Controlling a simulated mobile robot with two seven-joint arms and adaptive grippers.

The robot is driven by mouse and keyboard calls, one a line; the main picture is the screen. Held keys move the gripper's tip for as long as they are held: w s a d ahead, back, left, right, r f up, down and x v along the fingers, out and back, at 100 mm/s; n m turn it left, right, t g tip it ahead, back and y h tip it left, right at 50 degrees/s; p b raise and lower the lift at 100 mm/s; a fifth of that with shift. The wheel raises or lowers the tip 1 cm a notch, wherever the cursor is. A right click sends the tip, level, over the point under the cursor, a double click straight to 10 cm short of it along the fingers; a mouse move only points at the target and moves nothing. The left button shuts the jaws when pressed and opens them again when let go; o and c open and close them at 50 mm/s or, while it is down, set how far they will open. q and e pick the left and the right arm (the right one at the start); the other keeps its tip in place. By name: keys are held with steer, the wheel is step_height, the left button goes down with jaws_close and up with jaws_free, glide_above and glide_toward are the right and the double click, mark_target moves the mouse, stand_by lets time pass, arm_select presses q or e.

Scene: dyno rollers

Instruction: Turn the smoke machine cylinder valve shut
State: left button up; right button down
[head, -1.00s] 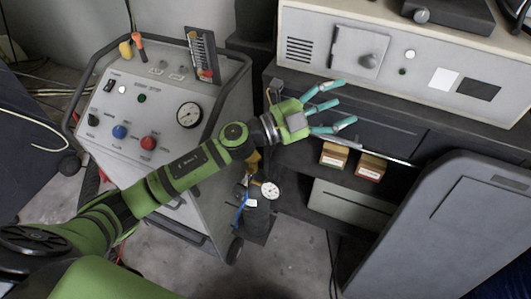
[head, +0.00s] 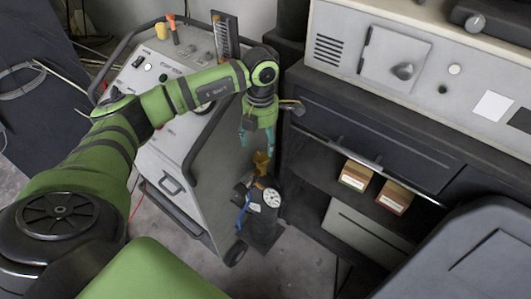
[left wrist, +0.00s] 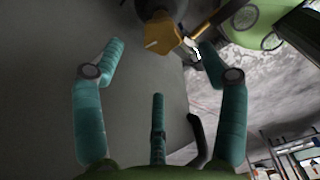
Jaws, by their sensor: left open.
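In the left wrist view the valve (left wrist: 163,36) shows at the top, between and slightly beyond the fingertips (left wrist: 160,52). I see no contact between fingers and valve. My right gripper is not in view.
A dark bench (head: 370,120) with a shelf holding two small boxes (head: 356,175) stands right of the cylinder. A large grey panel (head: 470,245) fills the lower right.

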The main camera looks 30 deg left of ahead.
mark_target(262, 157)
arm_select(q)
step_height(262, 157, down, 6)
steer(key=shift+p, duration=0.35)
steer(key=shift+d, duration=0.1)
steer(key=c, duration=1.2)
